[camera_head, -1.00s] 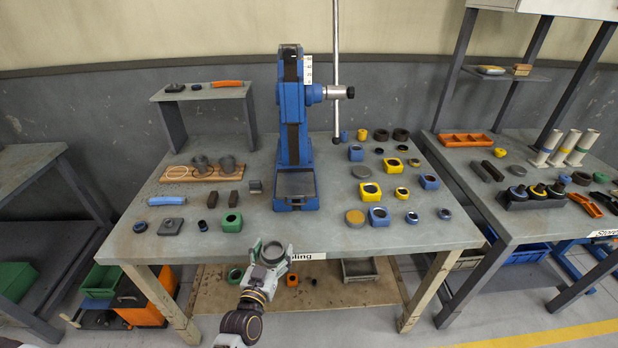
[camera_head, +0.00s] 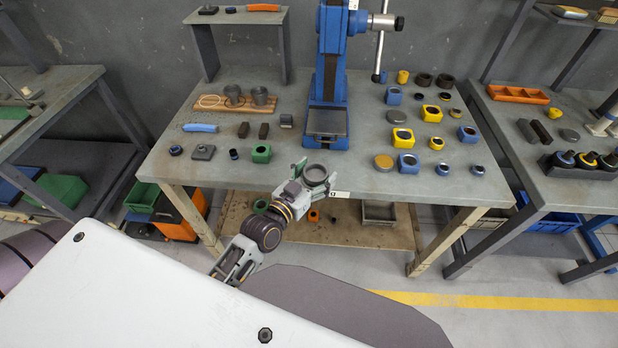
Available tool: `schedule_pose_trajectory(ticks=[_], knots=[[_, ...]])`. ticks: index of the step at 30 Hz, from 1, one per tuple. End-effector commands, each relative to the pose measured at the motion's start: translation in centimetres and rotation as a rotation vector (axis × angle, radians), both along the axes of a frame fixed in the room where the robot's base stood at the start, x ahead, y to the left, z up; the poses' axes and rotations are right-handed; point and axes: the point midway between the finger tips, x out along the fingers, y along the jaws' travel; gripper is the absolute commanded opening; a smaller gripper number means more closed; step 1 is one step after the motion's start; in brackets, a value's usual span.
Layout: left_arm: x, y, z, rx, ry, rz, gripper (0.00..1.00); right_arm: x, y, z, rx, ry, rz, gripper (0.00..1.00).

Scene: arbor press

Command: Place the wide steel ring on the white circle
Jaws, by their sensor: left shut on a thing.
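My left gripper (camera_head: 305,178) is shut on the wide steel ring (camera_head: 317,173), a grey, open ring. It holds the ring at the front edge of the table, in front of the blue press. The white circle (camera_head: 209,101) is a pale outline at the left end of a wooden board (camera_head: 246,105), left of the press and farther back than the ring. Two grey steel cylinders, a left one (camera_head: 233,93) and a right one (camera_head: 261,95), stand on the same board. My right gripper is not in view.
The blue arbor press (camera_head: 328,80) stands between the board and many small blue and yellow blocks (camera_head: 402,138) on the right. A green block (camera_head: 261,153), dark blocks (camera_head: 243,130) and a blue bar (camera_head: 201,128) lie before the board. A raised shelf (camera_head: 235,17) stands behind it.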

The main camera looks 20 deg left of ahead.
Motion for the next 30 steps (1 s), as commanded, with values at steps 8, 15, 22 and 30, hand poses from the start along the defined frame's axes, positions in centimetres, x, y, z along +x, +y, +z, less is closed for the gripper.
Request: schedule_pose_trajectory(ticks=[8, 15, 22, 30], knots=[[0.0, -1.9, 3.1, 0.0, -0.007, -0.091, 0.42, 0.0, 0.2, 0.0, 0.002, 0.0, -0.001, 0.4], [-0.2, -3.5, 5.5, 0.0, -0.007, -0.166, 0.42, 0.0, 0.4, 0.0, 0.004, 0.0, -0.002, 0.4], [-0.3, -5.1, 7.7, 0.0, -0.007, -0.239, 0.42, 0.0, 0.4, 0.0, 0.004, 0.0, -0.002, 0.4], [-0.4, -6.9, 10.3, 0.001, -0.007, -0.323, 0.42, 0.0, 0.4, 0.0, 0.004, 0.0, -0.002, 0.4]])
